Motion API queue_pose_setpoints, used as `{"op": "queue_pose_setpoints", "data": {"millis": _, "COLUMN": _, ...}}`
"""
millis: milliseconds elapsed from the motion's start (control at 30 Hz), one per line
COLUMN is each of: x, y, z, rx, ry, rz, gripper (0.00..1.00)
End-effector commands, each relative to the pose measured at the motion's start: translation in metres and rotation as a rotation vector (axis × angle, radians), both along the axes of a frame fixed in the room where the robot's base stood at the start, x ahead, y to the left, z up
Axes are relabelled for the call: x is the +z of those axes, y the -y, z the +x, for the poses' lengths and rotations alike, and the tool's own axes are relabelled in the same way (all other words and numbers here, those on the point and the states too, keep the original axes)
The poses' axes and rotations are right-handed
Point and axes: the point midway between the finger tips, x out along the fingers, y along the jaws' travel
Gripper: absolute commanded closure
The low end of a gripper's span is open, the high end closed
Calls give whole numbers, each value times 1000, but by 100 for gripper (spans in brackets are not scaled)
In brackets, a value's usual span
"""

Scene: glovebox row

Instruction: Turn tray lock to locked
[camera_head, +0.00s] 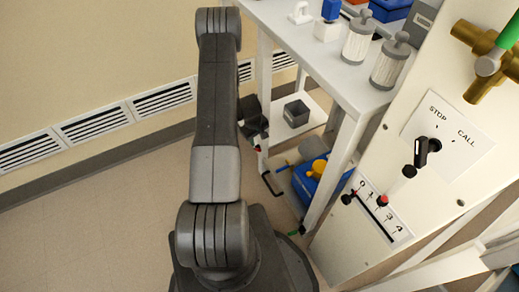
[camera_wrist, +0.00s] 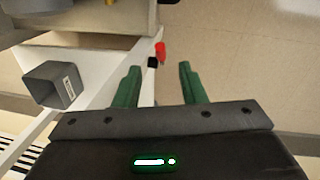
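No part is labelled as a tray lock, and I cannot tell for sure which part it is. A small red and black part (camera_wrist: 157,54) shows in the wrist view at the edge of a white shelf, beyond my fingertips and apart from them. My gripper (camera_wrist: 160,72) has two green fingers spread apart with nothing between them. In the head view my gripper is mostly hidden behind my arm, beside the white table frame.
A grey open bin (camera_head: 296,113) stands on the white lower shelf (camera_head: 318,112); it also shows in the wrist view (camera_wrist: 54,86). White canisters (camera_head: 389,64) stand on the tabletop. A panel with a STOP/CALL knob (camera_head: 421,150) and a numbered slider is at right. The floor at left is clear.

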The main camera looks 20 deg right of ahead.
Motion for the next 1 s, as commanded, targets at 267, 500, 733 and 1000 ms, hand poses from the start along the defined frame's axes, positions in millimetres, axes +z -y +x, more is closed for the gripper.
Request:
{"op": "queue_pose_setpoints", "data": {"millis": 267, "x": -61, "y": 7, "z": 2, "rx": 0, "ry": -1, "rz": 1, "gripper": 63}}
{"op": "queue_pose_setpoints", "data": {"millis": 500, "x": -92, "y": 12, "z": 3, "rx": 1, "ry": 0, "rz": 1, "gripper": 63}}
{"op": "queue_pose_setpoints", "data": {"millis": 733, "x": -100, "y": 13, "z": 4, "rx": 1, "ry": 1, "rz": 0, "gripper": 63}}
{"op": "queue_pose_setpoints", "data": {"millis": 1000, "x": -100, "y": 13, "z": 4, "rx": 1, "ry": 1, "rz": 1, "gripper": 77}}
